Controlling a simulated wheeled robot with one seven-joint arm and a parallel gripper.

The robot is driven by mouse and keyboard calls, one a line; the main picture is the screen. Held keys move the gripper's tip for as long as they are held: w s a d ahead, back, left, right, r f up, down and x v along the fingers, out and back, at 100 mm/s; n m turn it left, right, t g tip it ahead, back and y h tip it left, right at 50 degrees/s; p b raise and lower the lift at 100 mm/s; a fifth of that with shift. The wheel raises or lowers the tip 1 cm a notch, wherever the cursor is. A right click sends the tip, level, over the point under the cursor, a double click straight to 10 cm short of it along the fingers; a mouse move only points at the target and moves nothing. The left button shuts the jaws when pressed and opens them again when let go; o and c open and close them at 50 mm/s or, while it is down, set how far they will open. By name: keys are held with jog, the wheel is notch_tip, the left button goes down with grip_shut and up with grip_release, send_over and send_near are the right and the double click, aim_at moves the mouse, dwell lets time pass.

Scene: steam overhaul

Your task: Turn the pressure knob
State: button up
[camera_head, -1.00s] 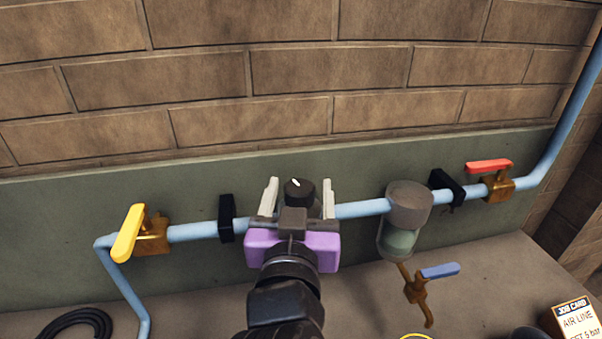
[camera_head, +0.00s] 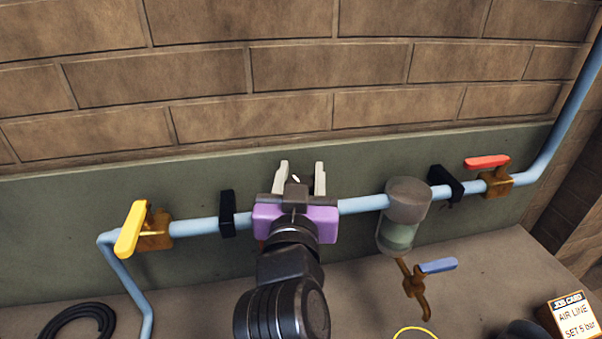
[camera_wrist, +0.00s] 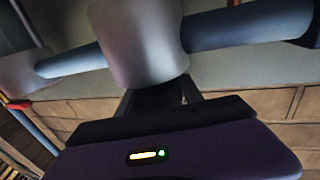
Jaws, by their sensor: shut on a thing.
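The pressure knob (camera_head: 296,179) is mostly hidden behind my gripper in the head view. Only a bit of its dark top with a white mark shows. My gripper (camera_head: 302,167), with a purple body, is over the blue pipe line, and its two pale fingers stand on either side of the knob, shut on it. In the wrist view, the fingers (camera_wrist: 160,98) reach up behind a blurred grey cylinder (camera_wrist: 140,40) on the pipe; the knob cannot be made out there.
The blue pipe (camera_head: 362,204) runs along the green wall panel. A yellow-handled valve (camera_head: 135,230) is at left, a grey filter bowl (camera_head: 404,205) close at right, then a red-handled valve (camera_head: 490,170). A blue-handled drain (camera_head: 430,268) hangs below. A job card (camera_head: 574,317) stands at lower right.

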jog(key=shift+f+m+h+b, duration=0.1)
jog(key=shift+m+h+b, duration=0.2)
jog(key=shift+h+b, duration=0.25)
jog(key=shift+h+b, duration=0.25)
jog(key=shift+b, duration=0.25)
jog(key=m+h+b, duration=0.2)
jog(key=h+b, duration=0.1)
jog(key=shift+d+f+m+g, duration=0.1)
jog(key=shift+d+m+g, duration=0.2)
jog(key=m+g+h+b, duration=0.1)
jog(key=h, duration=0.1)
jog(key=m+g+h+b, duration=0.1)
jog(key=h+b, duration=0.1)
jog(key=d+m+h+b, duration=0.1)
jog(key=m+h, duration=0.1)
jog(key=shift+s+d+r+g, duration=0.1)
jog(key=shift+s+r+g, duration=0.15)
jog(key=shift+g, duration=0.15)
jog(key=shift+h, duration=0.3)
jog(key=o, duration=1.4)
